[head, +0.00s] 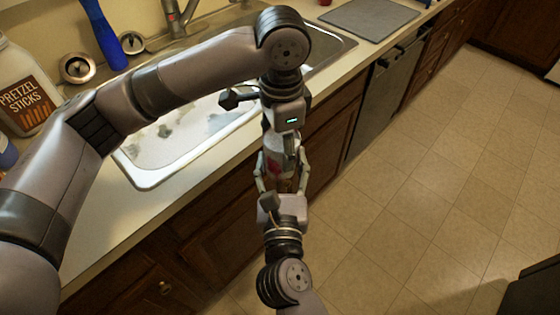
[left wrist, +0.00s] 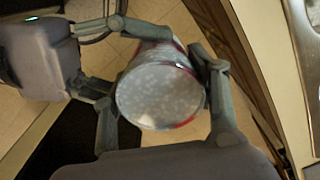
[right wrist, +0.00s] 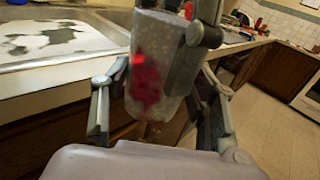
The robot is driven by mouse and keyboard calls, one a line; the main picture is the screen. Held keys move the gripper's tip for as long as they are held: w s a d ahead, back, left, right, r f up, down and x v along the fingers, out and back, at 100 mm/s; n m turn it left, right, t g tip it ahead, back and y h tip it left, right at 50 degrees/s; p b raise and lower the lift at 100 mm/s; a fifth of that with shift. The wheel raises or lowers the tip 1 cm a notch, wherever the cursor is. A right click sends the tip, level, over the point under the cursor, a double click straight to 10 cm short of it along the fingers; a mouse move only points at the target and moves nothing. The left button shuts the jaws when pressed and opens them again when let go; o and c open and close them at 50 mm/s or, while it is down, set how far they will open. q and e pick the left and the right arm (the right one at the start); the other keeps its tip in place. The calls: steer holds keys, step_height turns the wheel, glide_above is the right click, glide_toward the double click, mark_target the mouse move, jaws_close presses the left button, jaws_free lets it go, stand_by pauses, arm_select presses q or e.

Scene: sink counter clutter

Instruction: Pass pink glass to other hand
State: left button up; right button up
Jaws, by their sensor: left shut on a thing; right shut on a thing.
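The glass (head: 272,168) is pale grey and speckled with a pink-red patch, held in the air in front of the counter between my two grippers. Its round pale end (left wrist: 160,95) faces the left wrist camera, and its side with the red patch (right wrist: 150,80) shows in the right wrist view. My left gripper (head: 282,150) comes from above and is shut on the glass. My right gripper (head: 281,172) comes from below, its fingers on both sides of the glass, shut on it too. In the head view the fingers hide much of the glass.
The sink (head: 190,135) and counter edge lie left of the grippers. A pretzel sticks jar (head: 25,95), a blue bottle (head: 103,35) and the faucet (head: 178,18) stand at the back. A grey mat (head: 368,20) lies on the far counter. The tiled floor (head: 430,180) to the right is clear.

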arm_select(q)
steer(key=shift+s+d, duration=0.1)
steer(key=shift+d, duration=0.15)
arm_select(e)
steer(key=shift+s+a, duration=0.1)
steer(key=shift+a, duration=0.2)
steer(key=shift+c, duration=1.2)
arm_select(q)
steer(key=o, duration=1.1)
arm_select(e)
steer(key=shift+r, duration=0.1)
steer(key=shift+c, duration=0.7)
arm_select(q)
steer(key=o, duration=0.4)
steer(key=shift+a, duration=0.1)
arm_select(e)
steer(key=shift+d, duration=0.15)
